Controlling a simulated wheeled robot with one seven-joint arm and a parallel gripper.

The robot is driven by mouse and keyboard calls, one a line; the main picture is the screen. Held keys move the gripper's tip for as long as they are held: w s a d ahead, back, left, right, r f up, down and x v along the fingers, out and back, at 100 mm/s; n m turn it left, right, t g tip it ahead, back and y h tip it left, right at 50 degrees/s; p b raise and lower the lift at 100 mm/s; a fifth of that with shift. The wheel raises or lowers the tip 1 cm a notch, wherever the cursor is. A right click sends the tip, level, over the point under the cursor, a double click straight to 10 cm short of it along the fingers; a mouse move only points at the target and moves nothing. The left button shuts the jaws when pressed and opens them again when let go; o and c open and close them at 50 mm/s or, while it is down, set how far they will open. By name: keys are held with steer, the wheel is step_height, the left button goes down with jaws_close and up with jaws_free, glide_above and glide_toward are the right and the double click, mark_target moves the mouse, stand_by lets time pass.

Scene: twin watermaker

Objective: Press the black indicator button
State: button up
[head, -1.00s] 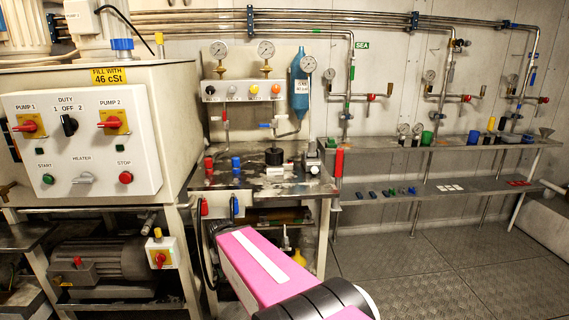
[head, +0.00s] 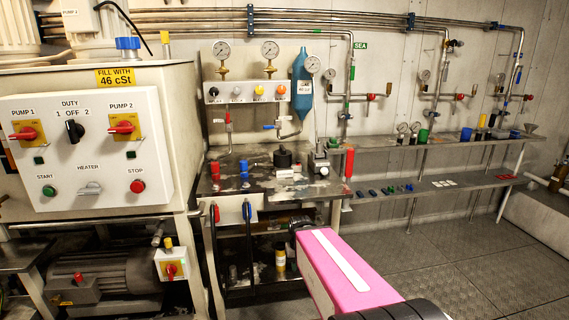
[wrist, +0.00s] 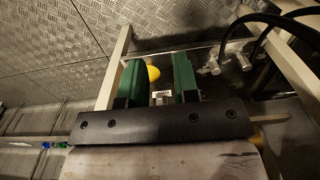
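The black indicator button (head: 214,91) is the leftmost in a row of small round buttons on a pale panel (head: 247,98) on the back wall, left of a blue bottle. Grey, yellow and orange buttons sit to its right. In the head view my pink arm is low at centre right, well below and apart from the panel, and my gripper does not show there. In the wrist view my gripper (wrist: 158,82) has its two green fingers apart with nothing held. A yellow thing (wrist: 153,73) shows beyond the gap. The button is not in the wrist view.
A workbench (head: 320,189) with fittings stands below the panel. Two gauges (head: 222,50) rise above it. A pump control box (head: 80,150) is at the left. Shelves (head: 440,184) run along the right wall. The floor (head: 455,250) at the right is clear.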

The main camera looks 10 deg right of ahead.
jaws_close()
stand_by(1.5)
